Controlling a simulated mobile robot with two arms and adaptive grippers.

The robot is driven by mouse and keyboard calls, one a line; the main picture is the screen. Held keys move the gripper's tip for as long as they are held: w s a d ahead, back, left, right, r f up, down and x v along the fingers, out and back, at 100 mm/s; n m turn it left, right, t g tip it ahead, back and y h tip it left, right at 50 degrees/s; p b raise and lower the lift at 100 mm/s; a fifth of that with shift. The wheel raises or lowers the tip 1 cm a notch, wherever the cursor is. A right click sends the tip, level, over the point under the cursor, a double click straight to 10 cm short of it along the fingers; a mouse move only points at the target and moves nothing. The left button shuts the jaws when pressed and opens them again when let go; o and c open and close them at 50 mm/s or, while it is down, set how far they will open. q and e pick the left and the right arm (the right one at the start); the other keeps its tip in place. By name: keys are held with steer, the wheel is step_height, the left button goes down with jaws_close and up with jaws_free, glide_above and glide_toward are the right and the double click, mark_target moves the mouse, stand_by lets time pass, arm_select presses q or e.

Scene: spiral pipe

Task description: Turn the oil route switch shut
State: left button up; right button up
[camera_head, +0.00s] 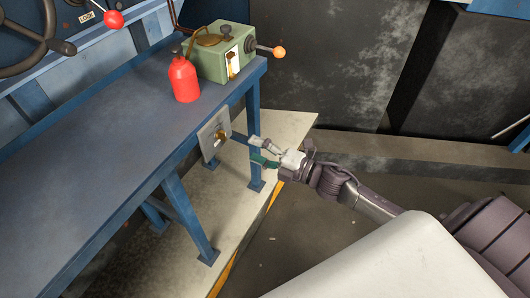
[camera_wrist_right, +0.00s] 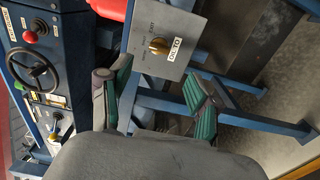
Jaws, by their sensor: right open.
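In the right wrist view the knob (camera_wrist_right: 159,46) sits on the plate (camera_wrist_right: 143,67), near a white label and small lettering, too small to read surely. My right gripper (camera_head: 257,151) is open and empty, to the right of the plate. In the wrist view its green-padded fingers (camera_wrist_right: 150,82) are spread, with the knob beyond and between them, apart from both. My left gripper is not in view.
On the blue bench (camera_head: 110,150) stand a red oil can (camera_head: 184,79) and a green box (camera_head: 212,62) with an orange-tipped lever. A control panel with a handwheel (camera_head: 28,40) and red knob is at upper left. Blue bench legs (camera_head: 187,215) stand below the plate.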

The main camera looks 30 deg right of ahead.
steer(key=shift+v, duration=1.2)
steer(key=s+d+f+m+g+h, duration=0.1)
steer(key=d+f+m+h, duration=0.25)
steer(key=f, duration=0.55)
steer(key=d+f+m+h, duration=0.3)
steer(key=f+m, duration=0.2)
steer(key=f, duration=0.3)
steer(key=s+d+f+m+g+h, duration=0.1)
steer(key=s+f+m+g, duration=0.15)
steer(key=s+f, duration=0.4)
steer(key=s+d+f+m+g+h, duration=0.15)
steer(key=s+f+m, duration=0.25)
steer(key=f, duration=0.6)
steer(key=s+a+f+m+g, duration=0.2)
steer(key=s+f, duration=0.3)
steer(key=s, duration=0.5)
steer(key=s+a+f+m+g, duration=0.3)
steer(key=s+f, duration=0.3)
steer(key=s, duration=0.4)
steer(key=s+a+f+m+g+h, duration=0.1)
steer(key=s+a+f+g, duration=0.3)
steer(key=s, duration=0.6)
step_height(320, 180, down, 2)
steer(key=shift+f+m, duration=0.2)
steer(key=shift+m, duration=0.5)
